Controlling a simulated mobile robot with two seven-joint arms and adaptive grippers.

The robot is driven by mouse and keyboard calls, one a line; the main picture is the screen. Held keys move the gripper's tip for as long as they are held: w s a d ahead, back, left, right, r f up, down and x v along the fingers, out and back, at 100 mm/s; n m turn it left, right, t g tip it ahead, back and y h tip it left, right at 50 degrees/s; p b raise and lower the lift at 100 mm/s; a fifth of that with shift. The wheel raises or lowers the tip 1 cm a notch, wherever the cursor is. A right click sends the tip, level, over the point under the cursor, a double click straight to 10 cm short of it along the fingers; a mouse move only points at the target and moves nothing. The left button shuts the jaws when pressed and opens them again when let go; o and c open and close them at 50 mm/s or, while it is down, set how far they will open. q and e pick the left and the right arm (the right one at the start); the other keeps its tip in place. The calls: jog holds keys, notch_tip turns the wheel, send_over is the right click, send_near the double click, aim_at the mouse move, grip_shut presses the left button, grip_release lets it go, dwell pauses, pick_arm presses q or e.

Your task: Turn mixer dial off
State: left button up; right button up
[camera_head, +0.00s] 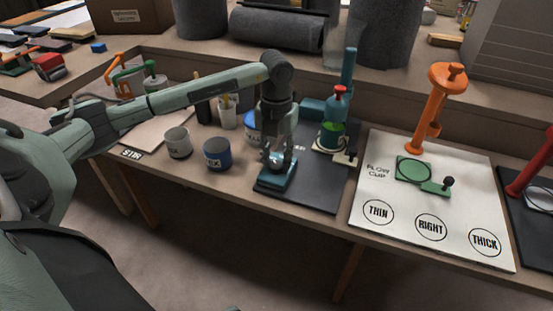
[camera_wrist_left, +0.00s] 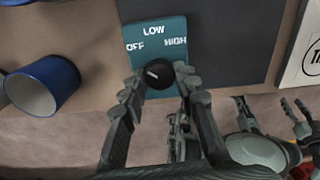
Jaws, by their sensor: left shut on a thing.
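The mixer's teal control box (camera_head: 275,181) sits at the front edge of the bench on a dark mat. In the left wrist view the box (camera_wrist_left: 152,31) reads OFF, LOW and HIGH around a round black dial (camera_wrist_left: 158,73) with a short white mark. The mark appears to slant toward the left, the OFF side. My left gripper (camera_head: 278,158) comes down over the box. It is shut on the dial, one finger on each side, in the wrist view (camera_wrist_left: 160,80). The mixer (camera_head: 335,105), with a green cup, stands behind. Parts of my right gripper seem to show at the wrist view's lower right, unclear.
A blue mug (camera_head: 217,154) and a white cup (camera_head: 178,142) stand left of the box. A white flow cup board (camera_head: 400,215), marked THIN, RIGHT and THICK, lies to the right, with an orange stand (camera_head: 436,100). Floor is open before the bench.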

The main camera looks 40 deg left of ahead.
aim_at(276, 165)
dwell(0.4)
pick_arm(q)
jog(key=o, duration=1.2)
jog(key=shift+c, duration=0.2)
notch_tip(276, 165, up, 12)
